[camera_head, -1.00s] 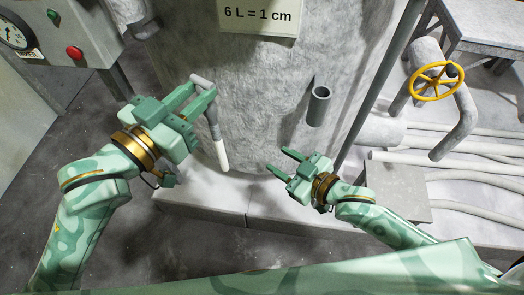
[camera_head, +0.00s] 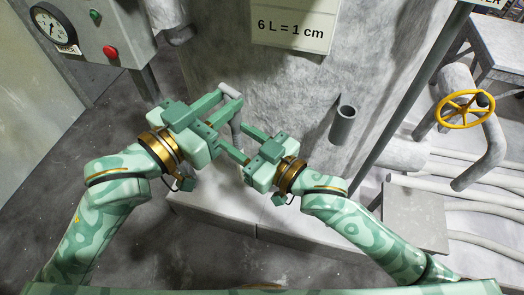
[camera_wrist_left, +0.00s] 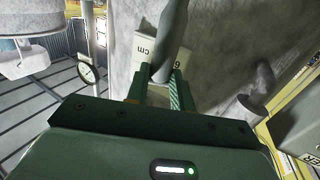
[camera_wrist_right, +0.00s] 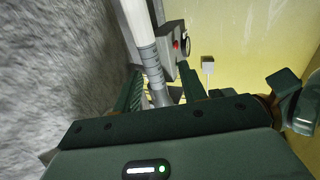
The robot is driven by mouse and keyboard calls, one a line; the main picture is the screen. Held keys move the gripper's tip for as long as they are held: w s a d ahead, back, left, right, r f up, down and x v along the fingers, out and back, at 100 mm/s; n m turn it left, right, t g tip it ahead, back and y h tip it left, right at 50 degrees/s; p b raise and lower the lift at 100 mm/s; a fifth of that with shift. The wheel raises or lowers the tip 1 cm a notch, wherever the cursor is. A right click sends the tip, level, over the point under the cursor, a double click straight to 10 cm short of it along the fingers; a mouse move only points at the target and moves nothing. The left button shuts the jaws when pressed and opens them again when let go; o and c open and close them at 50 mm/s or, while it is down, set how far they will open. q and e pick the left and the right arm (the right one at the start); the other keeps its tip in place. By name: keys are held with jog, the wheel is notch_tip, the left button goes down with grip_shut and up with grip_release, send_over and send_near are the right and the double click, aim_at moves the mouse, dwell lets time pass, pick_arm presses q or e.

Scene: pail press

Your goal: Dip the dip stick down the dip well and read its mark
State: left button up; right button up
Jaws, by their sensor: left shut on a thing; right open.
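My right gripper (camera_head: 239,143) is open lower down. In the right wrist view the shaft passes between its fingers, with a gap visible; contact cannot be told. The dip well (camera_head: 344,123), a short open grey pipe, stands on the tank's side, right of both grippers. The stick's lower end is hidden in the head view.
The big grey tank (camera_head: 285,75) carries a sign (camera_head: 292,27) reading "6 L = 1 cm". A control box (camera_head: 95,35) with a gauge stands left. A slanted grey pole (camera_head: 405,105), a yellow handwheel (camera_head: 463,107) and pipes lie right of the well.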

jog(key=shift+x, duration=1)
grip_shut()
pick_arm(q)
jog(key=o, duration=1)
